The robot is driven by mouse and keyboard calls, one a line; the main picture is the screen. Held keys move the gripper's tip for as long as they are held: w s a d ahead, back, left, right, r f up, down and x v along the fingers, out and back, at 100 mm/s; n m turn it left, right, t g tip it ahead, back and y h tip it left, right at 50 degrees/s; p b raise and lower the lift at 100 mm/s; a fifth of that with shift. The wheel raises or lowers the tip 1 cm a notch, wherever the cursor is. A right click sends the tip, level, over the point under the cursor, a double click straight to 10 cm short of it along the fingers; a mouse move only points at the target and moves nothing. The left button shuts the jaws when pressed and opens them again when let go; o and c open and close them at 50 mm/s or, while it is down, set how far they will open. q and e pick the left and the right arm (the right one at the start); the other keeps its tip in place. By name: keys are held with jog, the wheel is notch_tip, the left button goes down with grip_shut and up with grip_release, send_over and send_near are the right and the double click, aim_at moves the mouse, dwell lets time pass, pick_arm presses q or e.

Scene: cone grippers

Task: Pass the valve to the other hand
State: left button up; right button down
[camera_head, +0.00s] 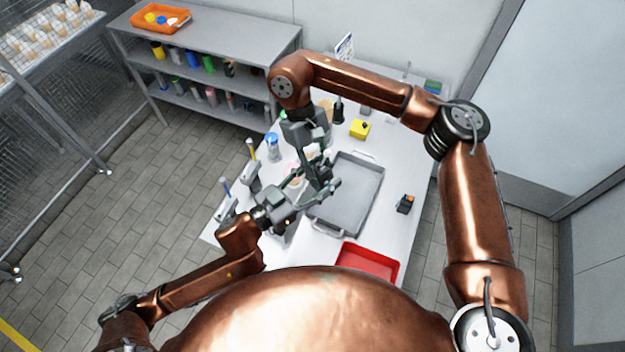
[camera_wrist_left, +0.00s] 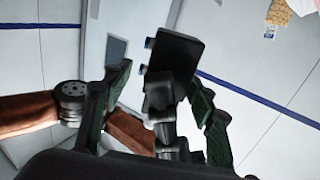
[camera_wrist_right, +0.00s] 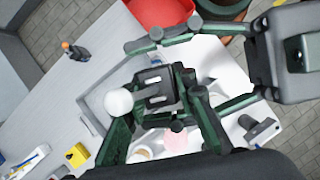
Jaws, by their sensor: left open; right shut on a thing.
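The valve, a dark block (camera_wrist_left: 174,54) with two small pale-blue ports on one side, is held by my right gripper (camera_head: 320,174). In the right wrist view the valve shows as a dark grey block (camera_wrist_right: 155,86) between the right fingers. My left gripper (camera_head: 313,186) comes in from the left, open. In the left wrist view its fingers stand apart on both sides of the right gripper and the valve's lower end. I cannot tell whether they touch it. In the head view the crossed grippers largely hide the valve.
A grey tray (camera_head: 350,212) lies below the grippers on the white table. A red bin (camera_head: 368,262) is at the near edge. A yellow block (camera_head: 360,129), a blue-capped bottle (camera_head: 273,147) and a black-orange item (camera_head: 405,204) stand around. Shelves (camera_head: 215,50) are behind.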

pick_arm(q)
jog(key=shift+d, duration=0.1)
jog(key=shift+c, duration=0.4)
jog(key=shift+s+d, duration=0.1)
jog(key=c, duration=1.3)
pick_arm(e)
jog(key=c, duration=1.5)
grip_release()
jog(key=shift+w, duration=0.1)
jog(key=shift+r, duration=0.1)
